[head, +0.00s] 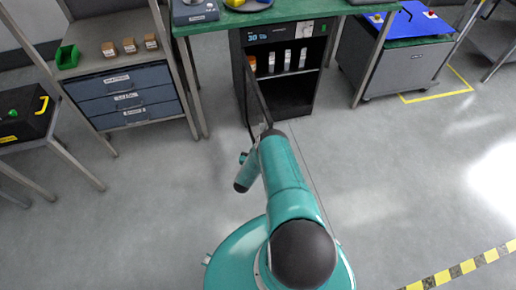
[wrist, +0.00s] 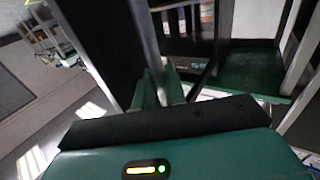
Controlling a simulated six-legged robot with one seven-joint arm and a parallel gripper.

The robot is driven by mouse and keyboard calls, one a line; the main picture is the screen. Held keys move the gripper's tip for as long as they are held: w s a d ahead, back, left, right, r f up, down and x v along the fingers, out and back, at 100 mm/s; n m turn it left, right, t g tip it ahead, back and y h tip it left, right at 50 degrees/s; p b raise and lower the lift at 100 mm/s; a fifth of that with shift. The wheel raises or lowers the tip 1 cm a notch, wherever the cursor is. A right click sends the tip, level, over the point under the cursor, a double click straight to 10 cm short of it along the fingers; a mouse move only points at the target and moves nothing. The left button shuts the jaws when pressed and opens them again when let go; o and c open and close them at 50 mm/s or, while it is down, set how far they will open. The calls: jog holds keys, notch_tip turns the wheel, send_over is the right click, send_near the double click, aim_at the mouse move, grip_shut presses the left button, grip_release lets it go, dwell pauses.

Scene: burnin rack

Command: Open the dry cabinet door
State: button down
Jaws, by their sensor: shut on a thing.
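The dry cabinet (head: 285,65) is a dark box under the green bench in the head view, with a lit display on top. Its door (head: 259,95) stands open, swung out toward me on the left side and seen nearly edge-on. In the wrist view the door is a dark panel (wrist: 98,40) with a pale upright bar (wrist: 146,40) along its edge. My gripper (wrist: 160,88) is shut at the lower end of this bar. The exact contact is blurred and partly hidden by the fingers. In the head view my arm hides the gripper.
White bottles (head: 287,60) stand on a shelf inside the cabinet. A blue drawer unit (head: 124,97) is to the left, and a grey cabinet (head: 398,72) is to the right. The floor in front is clear, with striped tape (head: 460,268) at lower right.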

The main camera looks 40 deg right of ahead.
dwell(0.3)
jog(key=c, duration=1.5)
grip_release()
jog(key=shift+c, duration=0.2)
jog(key=v, duration=1.3)
jog(key=shift+s+a, duration=0.2)
jog(key=shift+a, duration=0.15)
